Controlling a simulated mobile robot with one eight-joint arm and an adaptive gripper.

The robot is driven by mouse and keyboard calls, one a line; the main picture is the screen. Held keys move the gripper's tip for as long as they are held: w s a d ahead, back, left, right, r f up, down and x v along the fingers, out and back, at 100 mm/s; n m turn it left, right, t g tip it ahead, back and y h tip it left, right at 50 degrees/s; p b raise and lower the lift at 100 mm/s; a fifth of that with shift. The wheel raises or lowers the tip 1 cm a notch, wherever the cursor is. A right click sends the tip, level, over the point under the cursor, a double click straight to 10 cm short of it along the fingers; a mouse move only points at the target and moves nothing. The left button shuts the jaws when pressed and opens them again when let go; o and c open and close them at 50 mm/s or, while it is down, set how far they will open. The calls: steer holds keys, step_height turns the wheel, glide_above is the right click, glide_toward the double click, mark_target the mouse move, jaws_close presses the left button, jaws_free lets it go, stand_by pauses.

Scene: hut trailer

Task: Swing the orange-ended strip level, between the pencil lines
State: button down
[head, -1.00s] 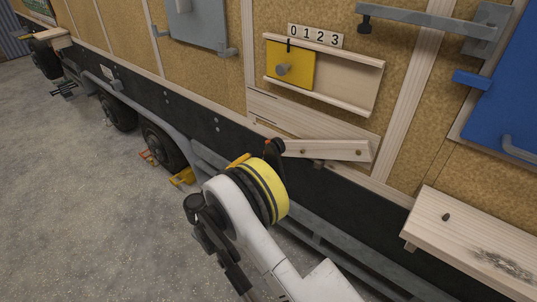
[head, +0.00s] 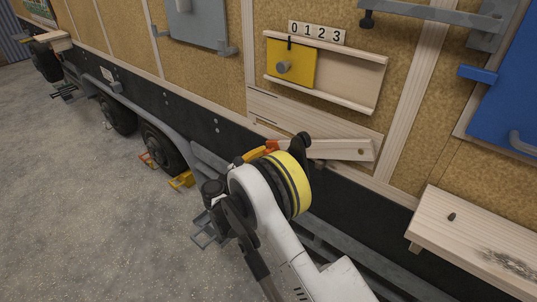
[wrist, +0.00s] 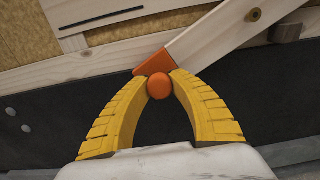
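The pale wooden strip (head: 340,150) is tilted against the wall's wooden rails, its orange end (wrist: 155,62) hanging low on the left. It bears brass bolts, one of them in the wrist view (wrist: 254,15). A round orange knob (wrist: 159,87) stands out from the orange end. My gripper (wrist: 161,78) has its two yellow fingers closed in on both sides of this knob, with no clear gap. In the head view my wrist hides part of the strip. A thin dark line (wrist: 100,17) runs along the wooden board above the orange end; a second line is not clear.
A small block (wrist: 287,32) sits under the strip. Above are a yellow sliding panel (head: 304,75) in a wooden track and a number plate (head: 316,33). A wooden shelf (head: 450,232) juts out at right. Open floor (head: 90,220) lies left.

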steer(key=a+r+m+p, duration=0.1)
steer(key=r+p, duration=0.1)
steer(key=r, duration=0.3)
steer(key=w+r+m+p, duration=0.1)
steer(key=r+m+p, duration=0.1)
steer(key=r, duration=0.2)
steer(key=w+a+r+m+p, duration=0.1)
steer(key=r+m, duration=0.1)
steer(key=r, duration=0.3)
steer(key=shift+a+r+p, duration=0.3)
steer(key=shift+a+p, duration=0.05)
steer(key=shift+p, duration=0.05)
steer(key=c, duration=1.1)
jaws_free()
steer(key=shift+c, duration=0.2)
steer(key=v, duration=1.2)
